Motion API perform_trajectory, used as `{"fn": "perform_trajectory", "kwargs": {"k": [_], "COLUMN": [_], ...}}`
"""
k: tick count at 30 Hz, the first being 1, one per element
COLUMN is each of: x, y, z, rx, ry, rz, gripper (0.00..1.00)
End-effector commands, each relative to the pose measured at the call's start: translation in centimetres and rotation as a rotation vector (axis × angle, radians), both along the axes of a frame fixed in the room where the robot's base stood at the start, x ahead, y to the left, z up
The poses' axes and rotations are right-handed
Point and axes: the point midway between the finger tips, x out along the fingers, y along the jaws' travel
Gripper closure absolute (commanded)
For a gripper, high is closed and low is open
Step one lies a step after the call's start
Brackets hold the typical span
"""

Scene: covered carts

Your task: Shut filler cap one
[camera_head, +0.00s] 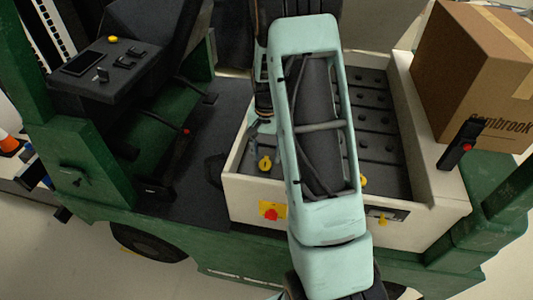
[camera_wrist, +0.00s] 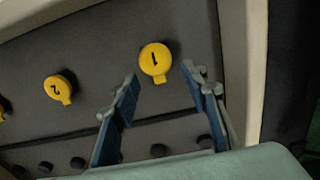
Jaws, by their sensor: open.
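Filler cap one (camera_wrist: 155,58) is a round yellow cap with a small tab, marked "1", on the dark battery top in the wrist view. I cannot tell whether it is fully seated. My gripper (camera_wrist: 160,82) is open and empty, its two blue-grey fingers apart, with the cap just beyond and between the tips in the picture. In the head view my gripper (camera_head: 255,126) is partly hidden by my arm, above a yellow cap (camera_head: 265,163) near the bin's left wall. That cap appears to be cap one; its number is unreadable there.
Cap two (camera_wrist: 58,88) sits left of cap one, with another yellow cap at the picture's edge. The pale compartment wall (camera_head: 238,163) rises close by. A cardboard box (camera_head: 470,75) and a black handle (camera_head: 462,143) stand at the right. My arm hides the compartment's middle.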

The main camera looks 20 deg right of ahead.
Motion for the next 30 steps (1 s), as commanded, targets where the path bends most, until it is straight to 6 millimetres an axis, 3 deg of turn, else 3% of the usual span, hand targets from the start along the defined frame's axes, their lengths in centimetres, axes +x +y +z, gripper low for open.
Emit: {"fn": "perform_trajectory", "kwargs": {"k": [5, 15, 30], "x": [-0.01, -0.01, 0.69], "y": [0.01, 0.0, -0.53], "z": [0.01, 0.03, -0.93], "rx": [0.001, 0.001, 0.113], "ry": [0.001, 0.001, 0.172], "rz": [0.0, 0.0, -0.002], "gripper": [0.61, 0.98, 0.99]}}
